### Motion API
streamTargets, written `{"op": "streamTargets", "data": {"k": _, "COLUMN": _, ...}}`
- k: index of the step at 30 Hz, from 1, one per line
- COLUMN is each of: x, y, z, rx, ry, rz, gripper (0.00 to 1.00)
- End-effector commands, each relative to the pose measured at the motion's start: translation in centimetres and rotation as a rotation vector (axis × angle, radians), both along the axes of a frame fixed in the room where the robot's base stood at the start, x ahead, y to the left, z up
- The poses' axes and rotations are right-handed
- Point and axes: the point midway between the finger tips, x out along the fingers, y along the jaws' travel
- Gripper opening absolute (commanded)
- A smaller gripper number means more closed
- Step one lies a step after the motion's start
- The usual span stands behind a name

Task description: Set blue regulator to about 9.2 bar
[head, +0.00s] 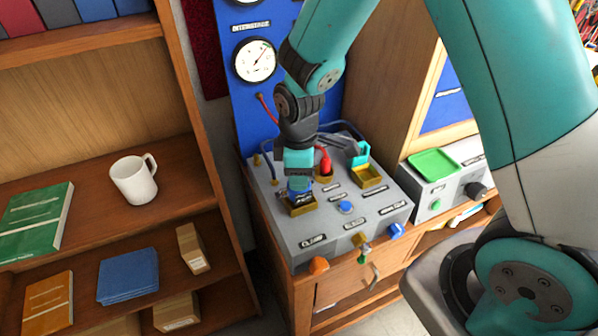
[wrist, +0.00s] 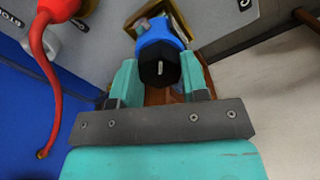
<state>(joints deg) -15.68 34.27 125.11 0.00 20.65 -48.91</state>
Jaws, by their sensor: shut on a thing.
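The blue regulator (head: 300,188) stands in a brass-coloured square fitting at the front left of the grey bench top. In the wrist view the regulator (wrist: 157,38) has a blue body and a black knob (wrist: 159,69) with a white mark. My gripper (head: 299,168) is over it from above. In the wrist view the teal fingers of my gripper (wrist: 160,80) are on either side of the knob, shut on it. A round white gauge (head: 256,61) hangs on the blue panel behind. Its needle points up and right, but its numbers are too small to read.
A red regulator (head: 325,163) with a red hose stands close behind my gripper. A teal one (head: 361,154) stands to its right. A shelf with a white mug (head: 134,180) is at left.

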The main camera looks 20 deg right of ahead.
Motion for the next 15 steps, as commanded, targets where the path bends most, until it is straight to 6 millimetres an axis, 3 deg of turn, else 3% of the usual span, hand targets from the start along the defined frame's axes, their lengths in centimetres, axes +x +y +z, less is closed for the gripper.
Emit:
{"op": "streamTargets", "data": {"k": 9, "x": 0.06, "y": 0.01, "z": 0.08, "rx": 0.0, "ry": -0.002, "rz": 0.0, "gripper": 0.17}}
{"op": "streamTargets", "data": {"k": 10, "x": 0.06, "y": 0.01, "z": 0.08, "rx": 0.0, "ry": -0.002, "rz": 0.0, "gripper": 0.48}}
{"op": "streamTargets", "data": {"k": 12, "x": 0.06, "y": 0.01, "z": 0.08, "rx": 0.0, "ry": -0.002, "rz": -0.001, "gripper": 0.64}}
{"op": "streamTargets", "data": {"k": 15, "x": 0.04, "y": 0.0, "z": 0.06, "rx": 0.0, "ry": -0.001, "rz": -0.001, "gripper": 0.67}}
